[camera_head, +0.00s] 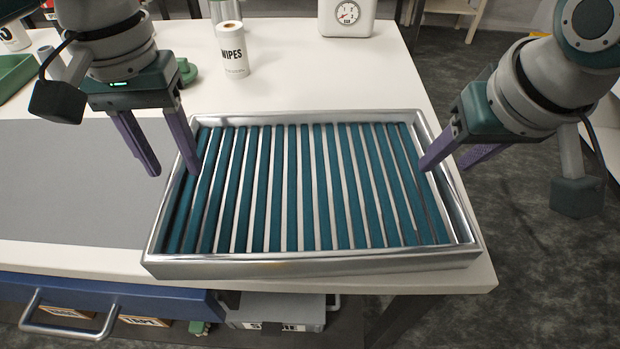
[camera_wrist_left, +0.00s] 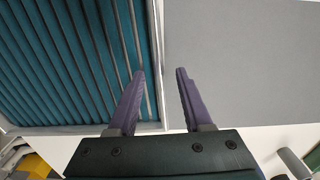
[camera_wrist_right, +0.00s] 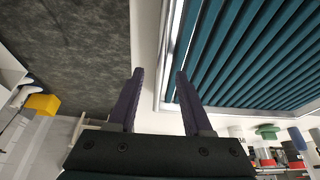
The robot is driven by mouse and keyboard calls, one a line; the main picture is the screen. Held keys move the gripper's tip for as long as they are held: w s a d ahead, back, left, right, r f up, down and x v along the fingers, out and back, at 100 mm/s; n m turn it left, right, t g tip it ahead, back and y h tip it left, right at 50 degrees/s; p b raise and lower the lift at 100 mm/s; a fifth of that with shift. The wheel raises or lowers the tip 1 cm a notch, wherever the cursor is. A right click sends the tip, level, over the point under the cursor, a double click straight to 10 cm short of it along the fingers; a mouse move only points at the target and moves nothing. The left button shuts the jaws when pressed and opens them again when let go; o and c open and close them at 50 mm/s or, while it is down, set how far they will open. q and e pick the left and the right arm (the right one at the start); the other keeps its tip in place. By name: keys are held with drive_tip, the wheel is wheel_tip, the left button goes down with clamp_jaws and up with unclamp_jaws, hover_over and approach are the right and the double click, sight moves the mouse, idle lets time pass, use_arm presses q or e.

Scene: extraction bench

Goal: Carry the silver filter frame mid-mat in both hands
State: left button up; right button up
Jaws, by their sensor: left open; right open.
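The silver filter frame (camera_head: 310,266), a rectangular metal tray-like frame with teal slats, lies flat on the right part of the white bench. Its left side is beside the grey mat (camera_head: 70,190). My left gripper (camera_head: 174,171) is open with its fingers on either side of the left rim; that rim also shows between the fingers in the left wrist view (camera_wrist_left: 157,40). My right gripper (camera_head: 444,167) is open with its fingers on either side of the right rim, also seen in the right wrist view (camera_wrist_right: 168,50). Neither gripper is closed on the rim.
A white wipes canister (camera_head: 233,55) stands behind the frame, with a white dial box (camera_head: 346,18) at the back edge. A green tray (camera_head: 14,75) is at the far left. The mat's visible part is bare. The bench's right edge is close to the frame.

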use_arm(q)
drive_tip(key=shift+f, duration=0.45)
use_arm(e)
drive_tip(key=shift+w+f, duration=0.15)
drive_tip(key=shift+f, duration=0.3)
use_arm(q)
clamp_jaws()
use_arm(e)
clamp_jaws()
use_arm(q)
drive_tip(key=shift+r, duration=0.1)
use_arm(e)
drive_tip(key=shift+r, duration=0.1)
idle(0.4)
